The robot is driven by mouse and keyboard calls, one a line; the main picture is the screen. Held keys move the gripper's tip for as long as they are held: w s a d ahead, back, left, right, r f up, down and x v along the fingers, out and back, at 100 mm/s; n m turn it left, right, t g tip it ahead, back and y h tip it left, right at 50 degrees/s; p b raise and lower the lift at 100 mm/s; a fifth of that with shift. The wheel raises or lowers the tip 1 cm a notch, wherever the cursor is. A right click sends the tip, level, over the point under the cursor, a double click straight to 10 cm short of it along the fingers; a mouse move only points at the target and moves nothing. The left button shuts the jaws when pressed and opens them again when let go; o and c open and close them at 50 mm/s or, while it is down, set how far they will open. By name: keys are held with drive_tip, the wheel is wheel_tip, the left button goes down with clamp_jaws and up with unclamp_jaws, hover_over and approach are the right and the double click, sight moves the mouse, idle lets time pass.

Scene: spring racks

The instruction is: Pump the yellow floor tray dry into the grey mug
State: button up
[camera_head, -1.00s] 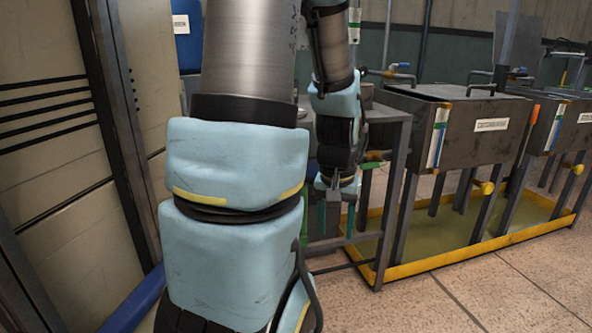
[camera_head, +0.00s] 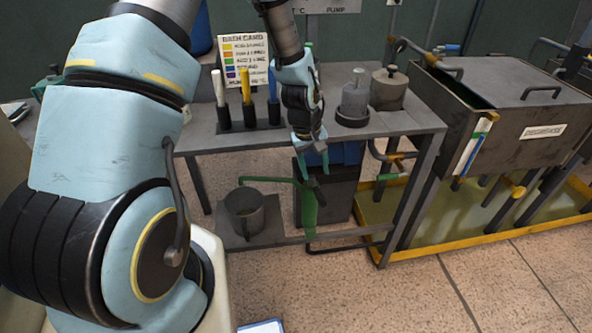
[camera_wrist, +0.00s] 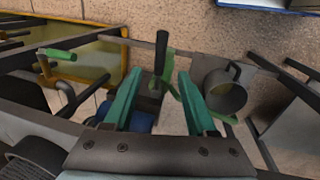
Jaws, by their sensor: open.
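The yellow floor tray (camera_head: 450,246) lies at the lower right under dark tanks, with murky yellowish liquid in it. Its rim also shows at the upper left of the wrist view (camera_wrist: 126,45). The grey mug (camera_head: 245,213) stands upright on a low shelf under the bench; a green pipe (camera_head: 262,180) reaches over it. The wrist view shows the mug (camera_wrist: 224,92) right of my fingers. My gripper (camera_head: 314,172) is open and empty in front of the bench. A black upright handle (camera_wrist: 161,52) appears between its green fingers; contact cannot be told.
The bench (camera_head: 400,122) holds coloured sticks in holders, a grey bottle and a lidded pot (camera_head: 388,90). A dark box with a blue top (camera_head: 338,185) stands beneath. A green-handled valve (camera_head: 391,177) is near the right bench leg.

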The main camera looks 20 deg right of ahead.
sight(319, 194)
drive_tip(key=f, duration=0.3)
drive_tip(key=d+f+p, duration=0.1)
drive_tip(key=f, duration=0.3)
drive_tip(key=f+p, duration=0.1)
drive_tip(key=f, duration=0.2)
drive_tip(key=shift+d+f, duration=0.35)
drive_tip(key=shift+d, duration=0.05)
clamp_jaws()
idle(1.0)
